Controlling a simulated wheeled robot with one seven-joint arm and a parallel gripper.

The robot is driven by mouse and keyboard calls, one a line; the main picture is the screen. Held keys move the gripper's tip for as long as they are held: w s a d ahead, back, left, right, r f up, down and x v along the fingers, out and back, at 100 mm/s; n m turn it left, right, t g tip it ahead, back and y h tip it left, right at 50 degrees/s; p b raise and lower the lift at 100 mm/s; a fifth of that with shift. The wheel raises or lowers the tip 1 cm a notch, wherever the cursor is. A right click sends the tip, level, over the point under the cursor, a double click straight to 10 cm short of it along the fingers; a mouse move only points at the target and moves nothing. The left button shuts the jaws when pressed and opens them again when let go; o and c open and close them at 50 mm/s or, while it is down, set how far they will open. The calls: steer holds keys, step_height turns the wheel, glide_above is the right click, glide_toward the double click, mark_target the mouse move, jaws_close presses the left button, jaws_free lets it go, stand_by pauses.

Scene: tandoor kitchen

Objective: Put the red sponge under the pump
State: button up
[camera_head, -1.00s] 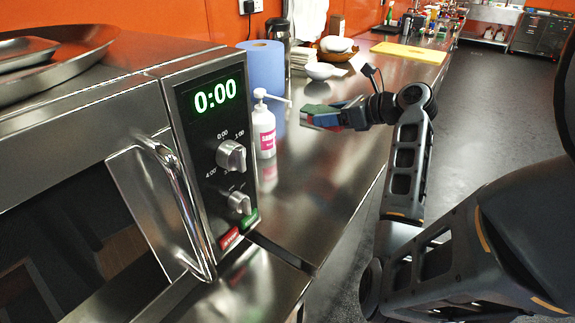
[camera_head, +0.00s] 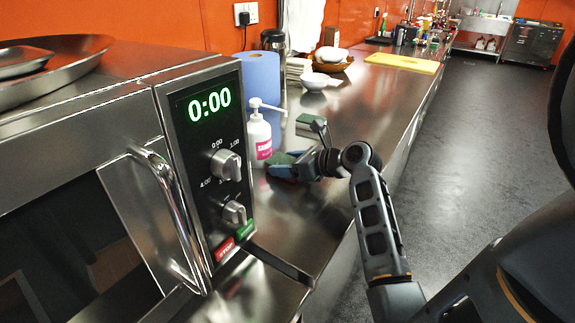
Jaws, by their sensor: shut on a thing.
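The white pump bottle (camera_head: 260,138) with a pink label stands upright on the steel counter beside the oven. Its nozzle points right. My gripper (camera_head: 284,168) is low over the counter, just right of the bottle's lower part, and is shut on the red sponge (camera_head: 282,158). The sponge shows a dark green top and a little red. It is small and partly hidden by the fingers. I cannot tell whether it touches the counter or the bottle.
A steel oven (camera_head: 130,160) with a green 0:00 display fills the left. A green-topped block (camera_head: 308,122) lies behind my gripper. A blue paper roll (camera_head: 262,78) and a white bowl (camera_head: 314,81) stand behind the bottle. The counter (camera_head: 375,95) is bare toward its right edge.

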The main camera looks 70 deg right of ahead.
steer(key=shift+f, duration=0.15)
steer(key=o, duration=1)
steer(key=shift+s, duration=0.2)
steer(key=v, duration=1.1)
steer(key=shift+s+a+r, duration=0.1)
steer(key=shift+s+r, duration=0.15)
steer(key=shift+s, duration=0.1)
